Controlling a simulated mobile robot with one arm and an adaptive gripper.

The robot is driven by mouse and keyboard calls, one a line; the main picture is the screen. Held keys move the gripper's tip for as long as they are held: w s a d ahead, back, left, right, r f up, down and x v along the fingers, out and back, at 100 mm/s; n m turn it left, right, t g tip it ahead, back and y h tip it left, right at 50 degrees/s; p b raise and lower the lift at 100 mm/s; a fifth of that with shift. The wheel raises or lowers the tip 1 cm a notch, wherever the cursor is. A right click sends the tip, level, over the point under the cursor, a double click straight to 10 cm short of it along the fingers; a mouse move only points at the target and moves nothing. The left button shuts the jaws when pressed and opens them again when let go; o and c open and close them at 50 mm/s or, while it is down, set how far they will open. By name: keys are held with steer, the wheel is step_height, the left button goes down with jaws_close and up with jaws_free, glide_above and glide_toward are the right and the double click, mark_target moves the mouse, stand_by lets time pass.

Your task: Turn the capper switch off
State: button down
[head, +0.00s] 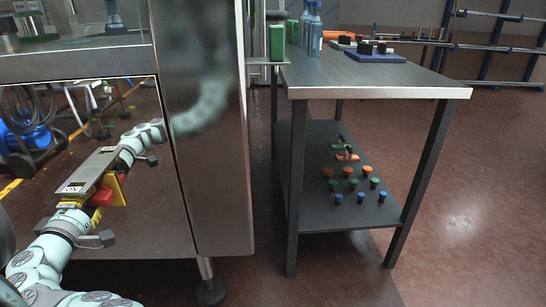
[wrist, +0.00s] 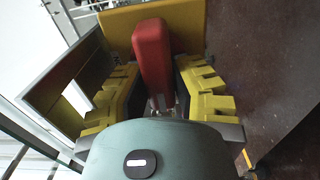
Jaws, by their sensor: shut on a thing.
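The capper switch has a red handle (wrist: 152,45) in front of a yellow plate (wrist: 185,22). A metal cover plate (wrist: 65,85) with a white label stands to its left in the wrist view. My gripper (wrist: 157,90) has its yellow-padded fingers on either side of the red handle and is shut on it. In the head view the red handle (head: 102,196) shows at the left, below the metal plate with dark lettering (head: 88,170), against a mirror-like machine panel. My arm reaches up to it from the lower left. The contact faces of the fingers are hidden.
The glossy machine side (head: 208,130) reflects my arm. A steel table (head: 400,88) stands to the right with blue bottles (head: 313,30) and a green object (head: 277,42) near its left end. Its lower shelf (head: 335,212) holds several coloured knobs. The floor right of the table is clear.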

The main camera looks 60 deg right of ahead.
steer(key=shift+f, duration=0.15)
steer(key=c, duration=0.8)
jaws_free()
steer(key=v, duration=1.2)
